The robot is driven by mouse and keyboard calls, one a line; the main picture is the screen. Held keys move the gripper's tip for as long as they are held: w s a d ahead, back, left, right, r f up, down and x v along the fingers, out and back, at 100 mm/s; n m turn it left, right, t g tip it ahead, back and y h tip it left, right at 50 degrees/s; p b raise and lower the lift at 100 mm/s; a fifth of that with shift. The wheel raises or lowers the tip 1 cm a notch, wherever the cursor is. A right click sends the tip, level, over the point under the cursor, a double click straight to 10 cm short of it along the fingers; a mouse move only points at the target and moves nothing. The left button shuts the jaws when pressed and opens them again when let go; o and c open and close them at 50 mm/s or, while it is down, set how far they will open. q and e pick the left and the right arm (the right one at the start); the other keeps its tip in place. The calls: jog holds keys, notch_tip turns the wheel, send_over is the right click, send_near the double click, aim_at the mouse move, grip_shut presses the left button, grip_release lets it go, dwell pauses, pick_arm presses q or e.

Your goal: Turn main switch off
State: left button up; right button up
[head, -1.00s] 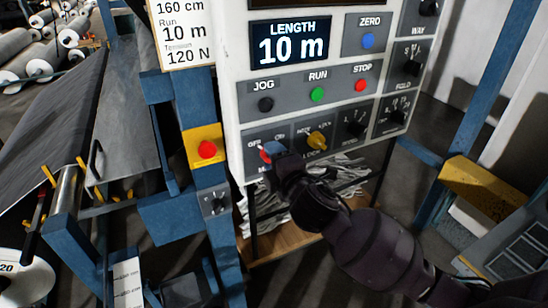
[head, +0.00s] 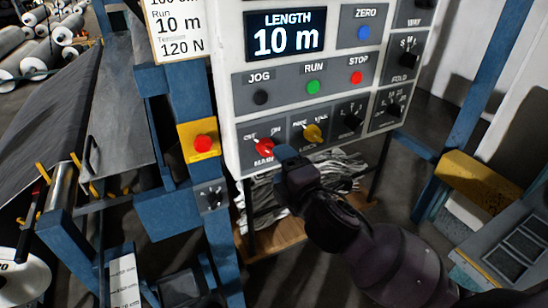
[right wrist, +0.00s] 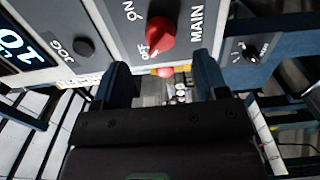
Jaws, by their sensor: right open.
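The red main switch (head: 264,147) sits at the lower left of the white control panel, above the word MAIN, with OFF to its upper left and ON to its upper right. In the right wrist view the red knob (right wrist: 161,32) has its white-marked end beside the OFF lettering. My right gripper (head: 284,157) is just below and right of the switch in the head view. Its two fingers (right wrist: 164,75) are spread apart with nothing between them in the right wrist view, and the knob lies beyond them. My left gripper is not in view.
JOG, green RUN (head: 313,87) and red STOP buttons are above. A red button on a yellow plate (head: 203,144) is on the blue post at left. A shelf of grey material stands below.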

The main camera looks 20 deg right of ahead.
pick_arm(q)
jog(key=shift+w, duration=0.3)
pick_arm(e)
jog(key=s, duration=0.4)
jog(key=shift+s+d, duration=0.2)
jog(key=shift+s, duration=0.15)
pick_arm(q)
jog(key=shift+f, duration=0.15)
pick_arm(e)
notch_tip(320, 180, down, 16)
jog(key=d+m+g+y+b, duration=0.1)
jog(key=d+m+g, duration=0.15)
jog(key=m, duration=0.85)
pick_arm(q)
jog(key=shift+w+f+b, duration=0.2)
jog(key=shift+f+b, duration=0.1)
jog(key=shift+b, duration=0.15)
pick_arm(e)
jog(key=s+d+f+m+g+h, duration=0.2)
jog(key=s+d+f+m+g, duration=0.2)
jog(key=s+f, duration=0.9)
notch_tip(320, 180, down, 3)
jog(key=m, duration=0.3)
jog(key=shift+d+f+h, duration=0.15)
jog(key=shift+h, duration=0.25)
